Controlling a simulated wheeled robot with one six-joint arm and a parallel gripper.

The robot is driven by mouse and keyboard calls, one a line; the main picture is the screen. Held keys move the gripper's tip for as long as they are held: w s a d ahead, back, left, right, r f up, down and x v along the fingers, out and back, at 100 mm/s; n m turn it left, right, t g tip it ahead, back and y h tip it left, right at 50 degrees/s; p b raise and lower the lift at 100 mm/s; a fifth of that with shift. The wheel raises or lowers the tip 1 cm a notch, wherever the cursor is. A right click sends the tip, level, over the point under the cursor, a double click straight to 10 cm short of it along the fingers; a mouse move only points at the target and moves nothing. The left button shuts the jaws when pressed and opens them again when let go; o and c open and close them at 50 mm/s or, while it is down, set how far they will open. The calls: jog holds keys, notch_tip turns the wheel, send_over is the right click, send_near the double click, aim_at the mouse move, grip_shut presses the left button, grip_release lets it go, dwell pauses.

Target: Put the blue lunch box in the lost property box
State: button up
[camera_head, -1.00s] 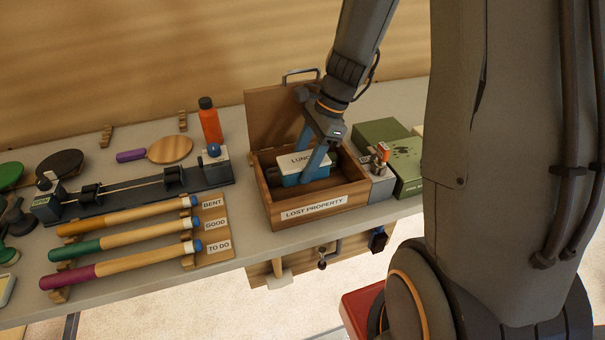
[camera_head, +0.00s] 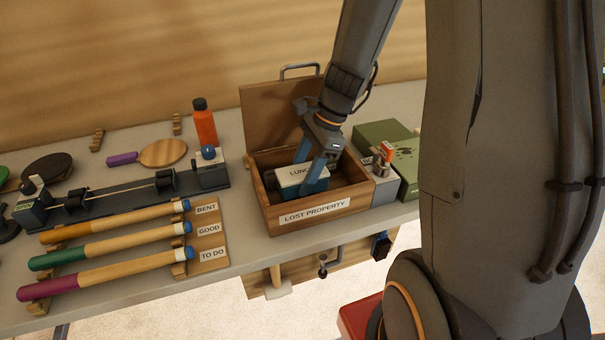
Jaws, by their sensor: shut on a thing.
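The lost property box (camera_head: 316,210) is a wooden box with its lid standing open at the back and a "LOST PROPERTY" label on its front. The blue lunch box (camera_head: 290,177) has a pale top marked "LUNC", the rest hidden by a finger. It is inside the walls of the lost property box, toward the left. My gripper (camera_head: 310,178) reaches down into the box from above, its blue fingers shut on the lunch box. I cannot tell whether the lunch box touches the floor of the box.
Green boxes (camera_head: 385,137) and a grey block (camera_head: 384,186) with an orange-topped item stand close at the right. The bench's front edge is near.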

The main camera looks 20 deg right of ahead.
aim_at(304, 170)
jog(key=shift+s+f, duration=0.15)
jog(key=shift+f, duration=0.3)
jog(key=o, duration=1.1)
jog(key=shift+s+f, duration=0.1)
jog(key=shift+o, duration=0.2)
jog(key=shift+r, duration=0.35)
jog(key=v, duration=0.4)
jog(key=b+v, duration=0.1)
jog(key=v, duration=0.1)
jog(key=shift+w, duration=0.35)
jog(key=shift+s+d+b, duration=0.15)
jog(key=shift+d+b, duration=1.45)
jog(key=shift+d, duration=4.25)
